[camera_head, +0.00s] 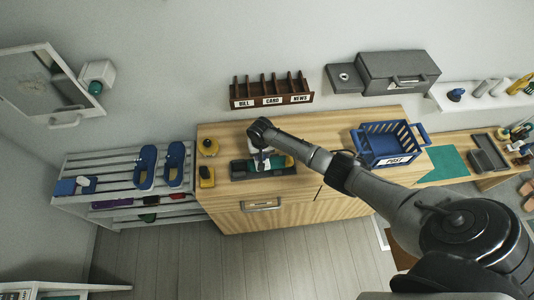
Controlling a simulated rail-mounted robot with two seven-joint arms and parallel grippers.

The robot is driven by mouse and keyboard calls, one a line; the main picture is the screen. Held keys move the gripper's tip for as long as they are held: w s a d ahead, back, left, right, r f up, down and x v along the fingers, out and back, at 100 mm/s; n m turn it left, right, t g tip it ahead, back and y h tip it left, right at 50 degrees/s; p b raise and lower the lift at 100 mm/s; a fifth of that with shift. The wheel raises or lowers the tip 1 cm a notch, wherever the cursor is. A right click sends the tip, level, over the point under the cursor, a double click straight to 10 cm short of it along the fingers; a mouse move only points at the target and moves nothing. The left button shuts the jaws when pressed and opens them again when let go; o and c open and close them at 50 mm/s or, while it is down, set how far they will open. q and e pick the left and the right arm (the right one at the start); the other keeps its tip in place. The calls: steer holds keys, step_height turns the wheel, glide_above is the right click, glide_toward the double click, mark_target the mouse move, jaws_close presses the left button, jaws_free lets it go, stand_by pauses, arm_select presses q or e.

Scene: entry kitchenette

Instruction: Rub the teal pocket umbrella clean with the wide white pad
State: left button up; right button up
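The teal pocket umbrella (277,162) lies along a dark tray (238,171) on the wooden cabinet top, partly hidden by my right gripper. My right gripper (263,160) comes in from the right and points down over the umbrella and tray. White shows around its fingers, probably the wide white pad (254,145), but the wrist hides most of it. I cannot tell whether the fingers are closed on it or whether it touches the umbrella. My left gripper is not in view.
A blue POST basket (391,159) stands at the right of the cabinet (330,122). A labelled letter rack (271,92) is on the wall behind. A shoe rack (120,177) with blue slippers stands left. The cabinet middle is partly clear.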

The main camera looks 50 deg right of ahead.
steer(key=shift+w+a+b, duration=0.55)
steer(key=shift+w+a, duration=0.8)
steer(key=shift+a, duration=0.15)
steer(key=shift+r+p, duration=0.8)
steer(key=shift+r, duration=0.15)
step_height(320, 180, up, 4)
steer(key=shift+r, duration=1.5)
